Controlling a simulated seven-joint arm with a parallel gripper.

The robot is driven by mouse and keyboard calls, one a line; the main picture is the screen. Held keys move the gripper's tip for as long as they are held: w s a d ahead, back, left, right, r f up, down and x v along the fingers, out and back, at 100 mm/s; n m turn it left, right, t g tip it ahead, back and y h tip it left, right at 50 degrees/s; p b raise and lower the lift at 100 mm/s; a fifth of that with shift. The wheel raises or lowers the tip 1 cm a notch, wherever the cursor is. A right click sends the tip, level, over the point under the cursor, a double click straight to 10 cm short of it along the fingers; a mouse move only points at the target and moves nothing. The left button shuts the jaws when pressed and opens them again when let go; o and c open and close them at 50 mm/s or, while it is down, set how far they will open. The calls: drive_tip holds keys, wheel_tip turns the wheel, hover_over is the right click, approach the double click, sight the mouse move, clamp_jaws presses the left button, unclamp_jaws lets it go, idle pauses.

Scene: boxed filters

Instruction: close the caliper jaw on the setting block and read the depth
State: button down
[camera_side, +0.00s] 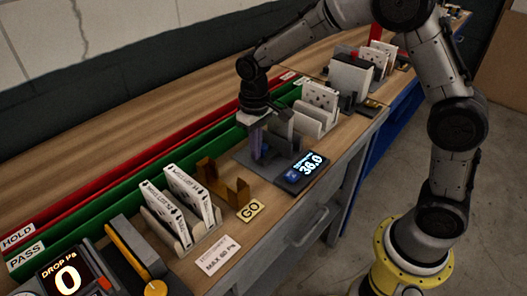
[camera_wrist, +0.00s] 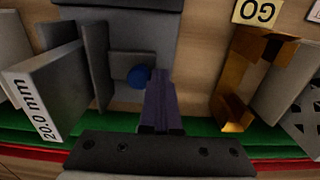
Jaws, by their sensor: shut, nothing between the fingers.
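My gripper (camera_side: 257,148) is low over the grey caliper fixture, fingers together and empty. In the wrist view the dark purple fingers (camera_wrist: 160,88) point down beside a round blue knob (camera_wrist: 139,76); I cannot tell whether they touch it. The caliper's grey plates (camera_wrist: 95,62) stand on a dark base (camera_wrist: 130,22). A grey block labelled 20.0 mm (camera_wrist: 38,102), apparently the setting block, leans at the left of the wrist view, next to a plate; whether they touch is unclear. The lit readout (camera_side: 305,170) shows what looks like 30.0 or 36.0.
A brass gauge (camera_side: 222,184) with a GO card (camera_side: 250,210) stands left of the fixture. White filters (camera_side: 188,192) stand in a rack nearer the camera. Green (camera_side: 150,190) and red (camera_side: 120,176) rails run behind. More filters (camera_side: 318,98) stand to the right.

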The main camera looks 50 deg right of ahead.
drive_tip(key=shift+d, duration=0.95)
idle(0.6)
drive_tip(key=shift+a, duration=0.25)
drive_tip(key=shift+a, duration=0.4)
wheel_tip(320, 180, up, 7)
idle(0.9)
